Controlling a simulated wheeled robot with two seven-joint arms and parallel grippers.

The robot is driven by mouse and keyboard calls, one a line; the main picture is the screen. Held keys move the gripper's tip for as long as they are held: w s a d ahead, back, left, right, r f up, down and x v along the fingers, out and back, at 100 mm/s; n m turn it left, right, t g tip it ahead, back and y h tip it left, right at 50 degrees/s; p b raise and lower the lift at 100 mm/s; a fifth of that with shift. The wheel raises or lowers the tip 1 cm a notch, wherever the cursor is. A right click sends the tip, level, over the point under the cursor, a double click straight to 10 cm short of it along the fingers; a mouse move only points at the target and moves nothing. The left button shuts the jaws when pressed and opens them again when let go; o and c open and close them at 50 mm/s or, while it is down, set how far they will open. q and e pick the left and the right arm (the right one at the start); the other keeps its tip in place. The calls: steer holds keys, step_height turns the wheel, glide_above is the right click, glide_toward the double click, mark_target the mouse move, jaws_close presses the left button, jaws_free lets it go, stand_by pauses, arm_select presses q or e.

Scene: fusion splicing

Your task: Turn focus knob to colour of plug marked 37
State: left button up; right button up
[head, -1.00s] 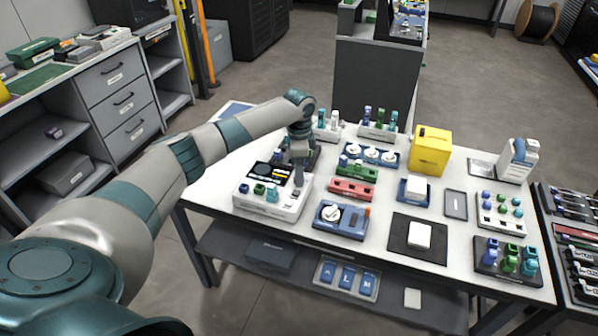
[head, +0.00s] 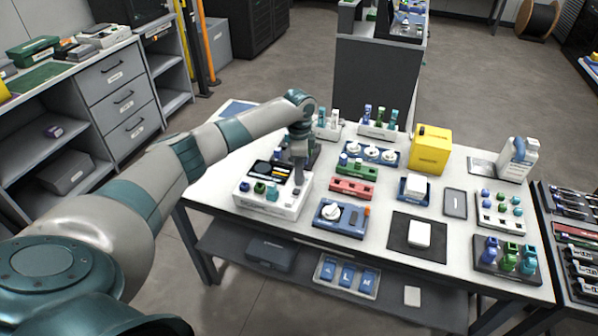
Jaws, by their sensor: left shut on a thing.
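The white device (head: 270,205) stands at the left front of the table, with a dark screen and small coloured knobs, a green one (head: 259,187) and a teal one (head: 271,190) among them. My left gripper (head: 298,187) points down at the right side of its top and is shut on a small part there, probably a knob; the fingers hide it. Coloured plugs stand in the back rack (head: 378,129), the right-hand tray (head: 499,219) and the dark front-right stand (head: 506,271). Their markings are too small to read. My right gripper is not in view.
Right of the device are a blue unit with a white dial (head: 340,218), a red block (head: 352,188) and a green block (head: 357,171). A yellow box (head: 430,152) stands behind. A dark mat (head: 403,249) with a white box lies in front.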

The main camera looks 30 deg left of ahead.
arm_select(q)
steer(key=m+p, duration=0.1)
steer(key=m, duration=0.1)
steer(key=shift+r+m, duration=0.1)
steer(key=shift+m, duration=0.2)
steer(key=m, duration=0.2)
steer(key=shift+m, duration=0.3)
steer(key=m, duration=0.3)
steer(key=shift+p, duration=0.35)
steer(key=shift+m, duration=1.5)
steer(key=o, duration=0.8)
steer(key=shift+c, duration=0.2)
